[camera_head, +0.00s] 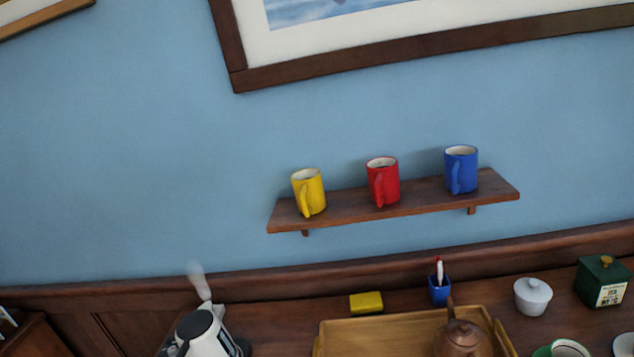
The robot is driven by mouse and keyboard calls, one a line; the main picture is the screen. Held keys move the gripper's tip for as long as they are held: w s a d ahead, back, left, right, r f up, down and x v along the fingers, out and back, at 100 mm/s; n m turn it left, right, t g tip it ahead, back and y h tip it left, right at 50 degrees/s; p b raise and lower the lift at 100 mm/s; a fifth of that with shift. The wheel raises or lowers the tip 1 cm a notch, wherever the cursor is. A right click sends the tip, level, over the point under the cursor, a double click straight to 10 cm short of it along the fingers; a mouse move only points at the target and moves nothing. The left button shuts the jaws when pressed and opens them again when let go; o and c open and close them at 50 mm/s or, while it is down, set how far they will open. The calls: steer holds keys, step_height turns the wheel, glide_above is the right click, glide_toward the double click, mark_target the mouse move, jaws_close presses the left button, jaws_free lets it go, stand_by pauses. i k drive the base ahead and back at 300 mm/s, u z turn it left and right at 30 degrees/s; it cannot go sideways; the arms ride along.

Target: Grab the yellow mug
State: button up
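The yellow mug (311,190) stands upright at the left end of a dark wood wall shelf (344,203). Its handle faces toward me, slightly left. A red mug (386,183) stands in the middle of the shelf and a blue mug (463,168) toward the right, with clear gaps between the mugs. My gripper does not show in this view.
A framed picture (420,57) hangs above.

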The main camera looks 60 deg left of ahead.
mark_target(307, 184)
steer(key=u, duration=0.5)
steer(key=i, duration=0.9)
steer(key=u, duration=0.7)
steer(key=k, duration=0.7)
steer(key=u, duration=0.2)
steer(key=i, duration=0.75)
steer(key=z, duration=0.1)
